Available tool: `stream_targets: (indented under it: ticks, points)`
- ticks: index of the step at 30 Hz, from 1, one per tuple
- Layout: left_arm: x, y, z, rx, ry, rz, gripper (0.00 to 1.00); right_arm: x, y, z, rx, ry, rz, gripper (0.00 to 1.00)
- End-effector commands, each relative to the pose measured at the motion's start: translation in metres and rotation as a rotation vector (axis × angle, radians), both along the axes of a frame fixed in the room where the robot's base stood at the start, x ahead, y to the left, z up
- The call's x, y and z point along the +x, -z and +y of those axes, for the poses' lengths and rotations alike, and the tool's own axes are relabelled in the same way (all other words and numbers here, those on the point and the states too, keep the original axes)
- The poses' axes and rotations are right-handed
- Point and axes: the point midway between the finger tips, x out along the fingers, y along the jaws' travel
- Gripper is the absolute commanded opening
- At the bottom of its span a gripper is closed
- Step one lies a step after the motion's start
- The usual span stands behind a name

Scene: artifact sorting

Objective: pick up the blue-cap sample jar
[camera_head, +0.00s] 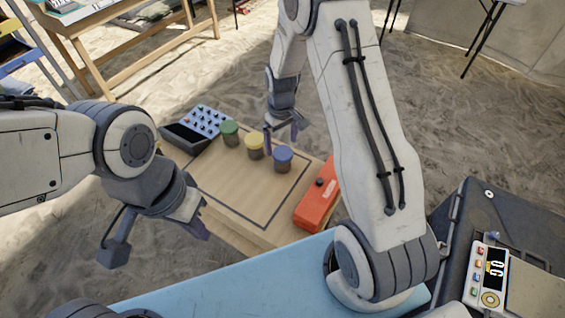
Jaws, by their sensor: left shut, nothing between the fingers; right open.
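The blue-cap sample jar (283,160) stands upright on the wooden board, at the right end of a row of jars. A yellow-cap jar (254,147) and a green-cap jar (230,134) stand to its left. My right gripper (281,143) is open and points down just behind and above the blue-cap jar. Its fingers are spread and hold nothing; whether one touches the cap I cannot tell. My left gripper (203,230) is shut and empty, at the left front edge of the board, away from the jars.
An orange-red case (317,207) lies right of the blue-cap jar. A dark tray (188,138) and a blue panel with small knobs (203,121) lie at the board's back left. A light-blue surface (230,290) is in front.

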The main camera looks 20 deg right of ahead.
Motion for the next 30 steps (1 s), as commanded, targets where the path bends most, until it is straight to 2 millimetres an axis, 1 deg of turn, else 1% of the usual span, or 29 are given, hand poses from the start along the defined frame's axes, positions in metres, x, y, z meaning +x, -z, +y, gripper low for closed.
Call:
stream_targets:
  ticks: [1, 3, 8, 15, 18, 21, 26, 27, 29, 30]
  points:
    - [0.000, 0.000, 0.000, 0.000, 0.000, 0.000, 0.00, 0.000, 0.008, 0.000, 0.000, 0.000, 0.002, 1.00]
    - [0.000, 0.000, 0.000, 0.000, 0.000, 0.000, 0.00, 0.000, 0.016, 0.000, 0.000, 0.000, 0.002, 1.00]
    - [0.000, 0.000, 0.000, 0.000, 0.000, 0.000, 0.00, 0.000, 0.026, 0.000, 0.000, 0.000, 0.002, 1.00]
    - [0.000, -0.002, 0.000, 0.000, 0.000, 0.000, 0.00, 0.005, 0.061, -0.005, 0.000, -0.001, 0.002, 1.00]
    - [0.000, -0.002, 0.000, 0.000, 0.000, 0.000, 0.00, 0.005, 0.070, -0.005, 0.001, -0.001, 0.001, 1.00]
    - [0.000, -0.002, 0.000, 0.000, 0.000, 0.000, 0.00, 0.005, 0.074, -0.005, 0.000, -0.001, -0.001, 1.00]
    - [0.000, -0.002, 0.000, 0.000, 0.000, 0.000, 0.00, 0.005, 0.073, -0.005, 0.000, -0.001, -0.001, 1.00]
    - [0.000, -0.002, 0.000, 0.000, 0.000, 0.000, 0.00, 0.005, 0.073, -0.005, 0.000, -0.001, -0.001, 0.92]
    - [0.000, -0.002, 0.000, 0.000, 0.000, 0.000, 0.00, 0.005, 0.073, -0.005, 0.000, 0.000, -0.001, 0.69]
    - [0.000, -0.002, 0.000, 0.000, 0.000, 0.000, 0.00, 0.005, 0.073, -0.005, 0.000, 0.000, -0.001, 0.54]
